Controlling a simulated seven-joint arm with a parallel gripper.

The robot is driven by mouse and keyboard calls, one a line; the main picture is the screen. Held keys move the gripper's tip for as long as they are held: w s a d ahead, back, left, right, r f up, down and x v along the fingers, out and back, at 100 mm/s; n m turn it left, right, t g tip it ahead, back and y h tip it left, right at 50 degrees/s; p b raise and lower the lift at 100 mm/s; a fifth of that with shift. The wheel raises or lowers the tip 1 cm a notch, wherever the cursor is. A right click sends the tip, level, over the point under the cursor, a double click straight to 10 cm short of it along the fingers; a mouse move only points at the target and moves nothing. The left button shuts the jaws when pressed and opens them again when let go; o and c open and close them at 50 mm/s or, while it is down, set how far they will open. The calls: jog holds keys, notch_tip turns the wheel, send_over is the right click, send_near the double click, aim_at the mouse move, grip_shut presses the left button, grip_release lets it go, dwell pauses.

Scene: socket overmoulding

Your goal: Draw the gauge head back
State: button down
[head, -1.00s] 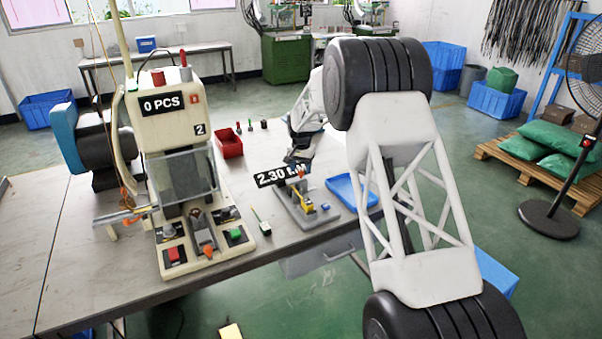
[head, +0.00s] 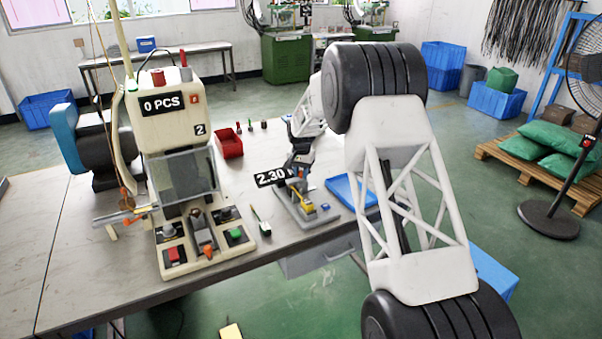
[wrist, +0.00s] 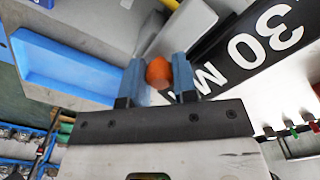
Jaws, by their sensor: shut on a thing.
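The gauge stands on the bench in the head view, a grey base (head: 312,212) with a yellow part (head: 299,196) and a black sign reading 2.30 (head: 270,177). My gripper (head: 299,172) is at the gauge's far end, its fingertips partly hidden there. In the wrist view my gripper (wrist: 158,75) has its two blue fingers shut on an orange knob (wrist: 158,72). The sign (wrist: 255,45) lies close to the right finger. The knob's link to the gauge head is hidden behind the fingers.
A blue tray (head: 343,183) lies right of the gauge, near the bench edge. The moulding press (head: 172,125) stands to the left. A red bin (head: 229,144) and small coloured items are behind. A pen-like tool (head: 261,222) lies between press and gauge.

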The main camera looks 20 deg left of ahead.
jog(key=shift+w+d, duration=1.6)
jog(key=shift+w, duration=0.05)
jog(key=c, duration=0.9)
grip_release()
jog(key=shift+d, duration=0.1)
jog(key=shift+r, duration=0.1)
notch_tip(320, 180, up, 8)
jog(key=shift+f, duration=0.2)
